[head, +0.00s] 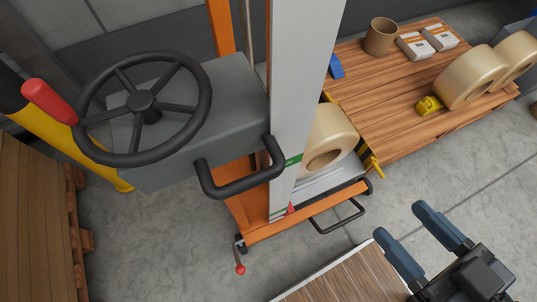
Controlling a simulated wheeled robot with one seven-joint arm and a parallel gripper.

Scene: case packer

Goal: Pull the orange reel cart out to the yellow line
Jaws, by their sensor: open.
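The orange reel cart (262,232) stands on the grey floor in the middle of the head view, below a grey machine. A cream reel (332,133) rests on it. A white column hides part of the cart and reel. A black loop handle (340,219) sticks out low at the cart's front right. A red-tipped lever (240,268) hangs at its front left corner. My gripper (400,220) is open and empty at the lower right, right of the loop handle and apart from it. I see no yellow line on the floor.
A grey housing (232,100) with a black handwheel (142,102) and black handle (245,182) overhangs the cart. A wood-topped surface (345,282) lies near my gripper. A pallet load (35,215) is left.

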